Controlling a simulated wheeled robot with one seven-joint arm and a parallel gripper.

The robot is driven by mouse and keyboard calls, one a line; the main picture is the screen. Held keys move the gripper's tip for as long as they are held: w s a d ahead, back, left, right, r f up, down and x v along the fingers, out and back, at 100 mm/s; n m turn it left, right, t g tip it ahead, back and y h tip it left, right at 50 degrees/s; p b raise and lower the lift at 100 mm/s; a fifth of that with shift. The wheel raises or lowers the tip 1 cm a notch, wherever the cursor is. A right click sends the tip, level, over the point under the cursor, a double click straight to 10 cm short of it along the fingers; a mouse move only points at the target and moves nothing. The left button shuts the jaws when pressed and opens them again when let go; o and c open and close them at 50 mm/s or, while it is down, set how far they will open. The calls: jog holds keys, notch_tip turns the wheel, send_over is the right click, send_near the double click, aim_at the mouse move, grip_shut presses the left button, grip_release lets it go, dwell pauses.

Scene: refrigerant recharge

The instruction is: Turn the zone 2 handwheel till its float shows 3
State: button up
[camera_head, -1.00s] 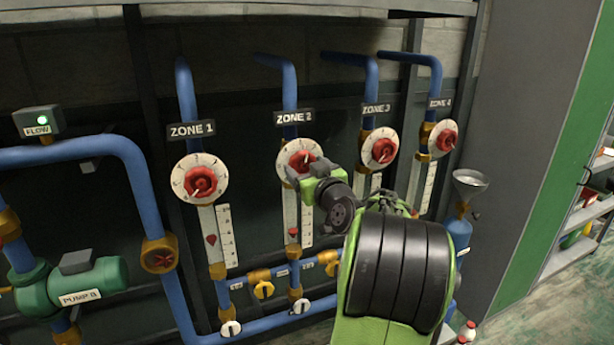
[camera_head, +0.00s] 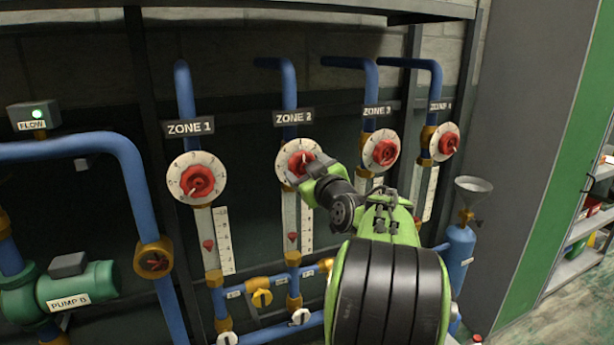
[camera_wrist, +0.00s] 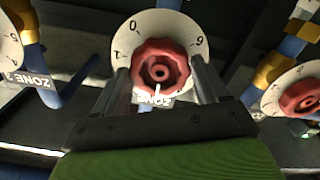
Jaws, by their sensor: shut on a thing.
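The zone 2 handwheel (camera_head: 299,161) is red with a white pointer, on a round white dial under the ZONE 2 sign (camera_head: 294,117). In the wrist view the red handwheel (camera_wrist: 160,68) sits between my two metal fingers, over the white dial (camera_wrist: 187,27). My gripper (camera_wrist: 162,80) is shut on this handwheel; in the head view my gripper (camera_head: 306,172) partly covers the dial's lower right. The zone 2 float (camera_head: 292,236) is a small red marker in the tube below, around mid-height; its scale numbers are too small to read.
Zone 1 dial (camera_head: 198,179) is to the left, zone 3 dial (camera_head: 381,151) and zone 4 dial (camera_head: 440,142) to the right. Yellow valves (camera_head: 262,298) sit on the lower blue pipes. A blue cylinder with a funnel (camera_head: 460,250) stands at right.

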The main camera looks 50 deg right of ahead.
jog(key=n+b, duration=0.2)
jog(key=shift+f+b, duration=0.25)
jog(key=shift+b, duration=0.15)
jog(key=shift+n, duration=0.3)
jog(key=n+b, duration=0.2)
jog(key=n, duration=0.1)
jog(key=shift+b, duration=0.35)
jog(key=n, duration=0.2)
jog(key=shift+n, duration=0.4)
jog(key=o, duration=1.1)
jog(key=shift+r, duration=0.15)
jog(key=shift+c, duration=0.2)
